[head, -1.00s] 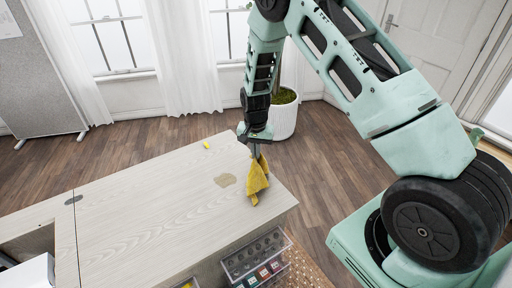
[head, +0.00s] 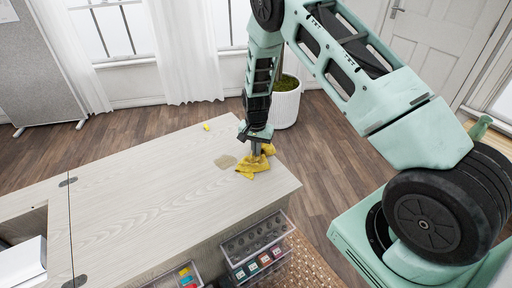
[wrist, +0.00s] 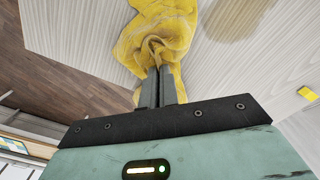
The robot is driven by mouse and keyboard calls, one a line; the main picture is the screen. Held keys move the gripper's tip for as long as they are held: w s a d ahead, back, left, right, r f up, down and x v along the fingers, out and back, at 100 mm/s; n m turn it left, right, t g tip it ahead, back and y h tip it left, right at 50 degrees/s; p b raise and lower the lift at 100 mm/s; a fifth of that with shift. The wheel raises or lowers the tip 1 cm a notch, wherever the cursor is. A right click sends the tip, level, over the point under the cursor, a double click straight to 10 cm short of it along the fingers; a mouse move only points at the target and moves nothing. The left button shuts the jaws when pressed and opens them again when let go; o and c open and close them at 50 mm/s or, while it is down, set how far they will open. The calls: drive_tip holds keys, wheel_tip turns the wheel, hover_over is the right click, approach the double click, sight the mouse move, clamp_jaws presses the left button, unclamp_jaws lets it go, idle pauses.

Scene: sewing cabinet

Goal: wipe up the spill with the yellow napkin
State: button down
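The yellow napkin (head: 252,166) is bunched on the pale wooden cabinet top near its right end. My gripper (head: 256,152) points down over it. In the wrist view my gripper (wrist: 160,82) is shut on the gathered napkin (wrist: 155,38), which spreads out around the fingertips. The spill (head: 225,161) is a flat tan patch on the cabinet top, just left of the napkin in the head view. It also shows in the wrist view as a brownish patch (wrist: 237,15) to the right of the napkin, with a gap of bare wood between.
A small yellow object (head: 206,128) lies near the cabinet top's (head: 140,205) far edge. Clear drawers (head: 255,240) with small coloured items stick out at the front. A potted plant (head: 286,103) stands on the floor behind. The left part of the top is mostly clear.

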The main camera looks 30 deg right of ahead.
drive_tip(key=c, duration=0.6)
unclamp_jaws()
drive_tip(key=shift+f, duration=0.2)
drive_tip(key=shift+f+b, duration=0.75)
drive_tip(key=shift+f, duration=0.3)
clamp_jaws()
